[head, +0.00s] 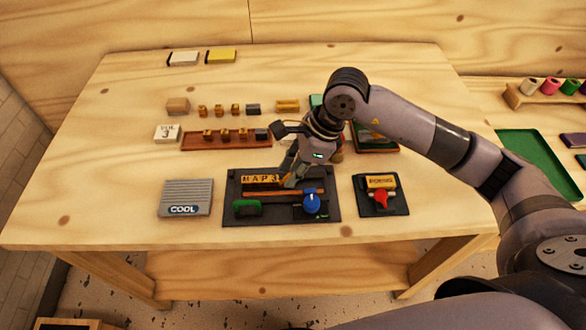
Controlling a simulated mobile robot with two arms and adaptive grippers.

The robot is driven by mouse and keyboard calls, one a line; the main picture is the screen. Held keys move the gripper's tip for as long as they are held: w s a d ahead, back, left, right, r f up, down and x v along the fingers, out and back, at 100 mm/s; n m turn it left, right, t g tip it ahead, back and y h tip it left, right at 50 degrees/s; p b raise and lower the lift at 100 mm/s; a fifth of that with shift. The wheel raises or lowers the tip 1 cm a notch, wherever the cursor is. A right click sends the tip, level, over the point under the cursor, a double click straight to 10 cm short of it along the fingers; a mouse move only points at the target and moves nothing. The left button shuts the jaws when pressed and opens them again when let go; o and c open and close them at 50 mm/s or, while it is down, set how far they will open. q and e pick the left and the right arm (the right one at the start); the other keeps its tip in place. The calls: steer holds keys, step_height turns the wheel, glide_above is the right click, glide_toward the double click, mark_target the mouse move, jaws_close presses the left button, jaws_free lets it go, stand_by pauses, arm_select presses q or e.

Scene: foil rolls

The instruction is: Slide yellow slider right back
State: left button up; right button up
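My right gripper (289,182) reaches down over the dark grey panel (232,212) at the front middle of the table. Its fingertips are at the right end of a yellow lettered strip (258,179) on this panel. Whether they touch it, and how far apart they are, is too small to tell. The panel also bears a brown bar, a green handle (247,208) and a blue knob (312,204). A smaller dark panel (368,208) to the right bears a yellow piece (380,181) above a red knob (381,198). I cannot tell which yellow part is the slider. My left gripper is out of view.
A grey ribbed COOL box (186,197) stands left of the panel. Behind are a brown tray (212,143) with small blocks, a VOL 3 block (167,133) and a yellow block (287,105). My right arm crosses the table's right side.

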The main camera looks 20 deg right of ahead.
jaws_close()
stand_by(0.4)
steer(key=shift+d+f+b, duration=0.15)
steer(key=shift+d+b, duration=0.2)
steer(key=shift+d, duration=0.05)
steer(key=d+b, duration=0.1)
steer(key=s+d+b, duration=0.1)
steer(key=d, duration=0.1)
steer(key=d+b, duration=0.1)
steer(key=d, duration=0.1)
steer(key=shift+s+d, duration=0.1)
steer(key=shift+s, duration=0.25)
steer(key=shift+d, duration=0.2)
